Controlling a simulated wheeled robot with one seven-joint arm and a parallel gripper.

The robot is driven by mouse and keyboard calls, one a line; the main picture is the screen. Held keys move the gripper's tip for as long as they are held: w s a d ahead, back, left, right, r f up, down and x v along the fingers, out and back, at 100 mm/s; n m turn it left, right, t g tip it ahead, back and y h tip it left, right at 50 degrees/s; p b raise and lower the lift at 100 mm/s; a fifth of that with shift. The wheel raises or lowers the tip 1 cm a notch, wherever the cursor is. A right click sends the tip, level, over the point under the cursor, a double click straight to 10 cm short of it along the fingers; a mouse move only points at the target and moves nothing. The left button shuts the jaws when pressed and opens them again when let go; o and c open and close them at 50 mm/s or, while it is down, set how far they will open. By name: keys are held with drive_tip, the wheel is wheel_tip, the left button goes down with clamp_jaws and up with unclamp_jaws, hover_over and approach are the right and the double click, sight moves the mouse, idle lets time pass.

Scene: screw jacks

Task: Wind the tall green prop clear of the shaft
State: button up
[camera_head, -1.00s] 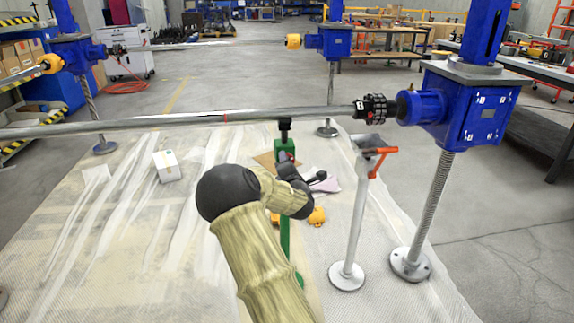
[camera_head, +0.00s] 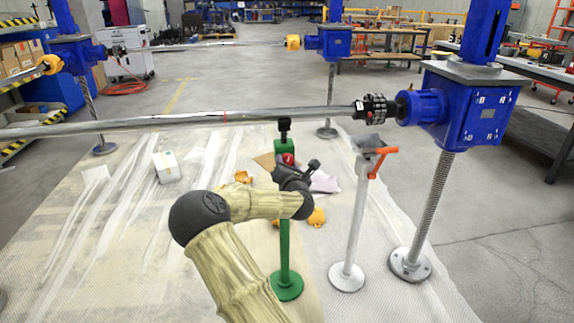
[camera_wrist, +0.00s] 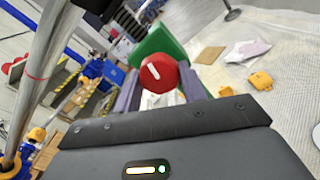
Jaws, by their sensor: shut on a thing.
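The tall green prop (camera_head: 284,245) stands upright on its round green base, with a black head on top directly under the long grey shaft (camera_head: 200,120). The head looks in contact with the shaft or very close; I cannot tell which. My gripper (camera_head: 290,166) is at the prop's upper green housing. In the wrist view, a red knob (camera_wrist: 158,73) with a white mark sits between the two fingers of my gripper (camera_wrist: 160,88), which are shut on it. The green housing (camera_wrist: 160,44) is behind the knob. The shaft (camera_wrist: 40,75) also shows at the left there.
A grey stand (camera_head: 354,220) with an orange handle is close right of the prop. A blue screw jack (camera_head: 466,108) stands further right. A white box (camera_head: 167,166) and yellow pieces (camera_head: 317,217) lie on the plastic sheet (camera_head: 110,250).

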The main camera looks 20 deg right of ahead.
drive_tip(key=shift+f, duration=0.2)
drive_tip(key=o, duration=1)
drive_tip(key=shift+r, duration=0.1)
drive_tip(key=shift+s, duration=0.15)
drive_tip(key=p+v, duration=0.3)
drive_tip(key=v, duration=1.4)
drive_tip(key=shift+s+r+p, duration=0.1)
drive_tip(key=shift+p, duration=0.25)
